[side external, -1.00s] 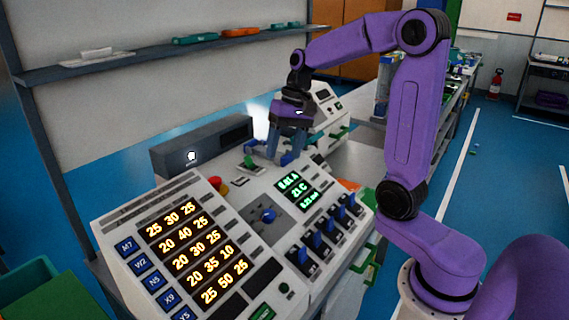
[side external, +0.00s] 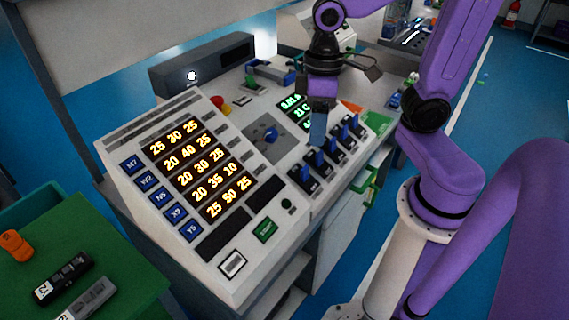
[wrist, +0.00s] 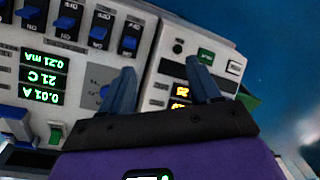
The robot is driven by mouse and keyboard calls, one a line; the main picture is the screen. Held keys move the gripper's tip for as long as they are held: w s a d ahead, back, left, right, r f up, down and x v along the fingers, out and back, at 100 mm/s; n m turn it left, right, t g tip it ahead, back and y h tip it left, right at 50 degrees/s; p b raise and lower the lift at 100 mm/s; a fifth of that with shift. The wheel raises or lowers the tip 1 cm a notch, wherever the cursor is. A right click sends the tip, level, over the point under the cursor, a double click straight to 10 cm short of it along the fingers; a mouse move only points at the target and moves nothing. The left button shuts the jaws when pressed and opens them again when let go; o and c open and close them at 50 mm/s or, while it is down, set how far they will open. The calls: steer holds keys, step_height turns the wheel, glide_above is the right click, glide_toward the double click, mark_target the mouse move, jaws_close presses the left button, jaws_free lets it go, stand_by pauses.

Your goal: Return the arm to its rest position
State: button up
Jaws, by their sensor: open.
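My purple arm reaches over the white test console (side external: 225,105) from the right in the side external view. My gripper (side external: 318,128) hangs fingers down above the console, beside the green readout (side external: 292,103) and behind the row of blue switches (side external: 325,155). In the side view the fingers overlap, so their gap is hidden. In the wrist view my gripper (wrist: 160,70) has its two blue fingers spread apart with nothing between them. The console face shows beyond them.
A blue knob (side external: 271,134) sits mid-panel. A green table (side external: 120,275) with an orange item (side external: 15,245) and dark devices (side external: 63,279) is at lower left. Open floor lies at right.

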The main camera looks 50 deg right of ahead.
steer(key=s+f+n, duration=0.2)
steer(key=s+n, duration=0.4)
steer(key=s, duration=0.3)
steer(key=shift+s+t+h, duration=0.3)
steer(key=shift+s, duration=0.1)
steer(key=shift+w, duration=0.1)
stand_by(0.8)
step_height(320, 180, up, 6)
steer(key=m+h, duration=0.2)
steer(key=m, duration=0.5)
glide_above(273, 133)
steer(key=s+a, duration=0.2)
steer(key=a, duration=0.1)
steer(key=shift+t, duration=0.4)
steer(key=d+f, duration=0.1)
steer(key=f, duration=0.4)
steer(key=w+d+f, duration=0.1)
steer(key=f, duration=0.5)
steer(key=w+d+f, duration=0.1)
steer(key=f, duration=0.4)
steer(key=shift+f, duration=0.35)
steer(key=c, duration=1)
steer(key=shift+c, duration=0.2)
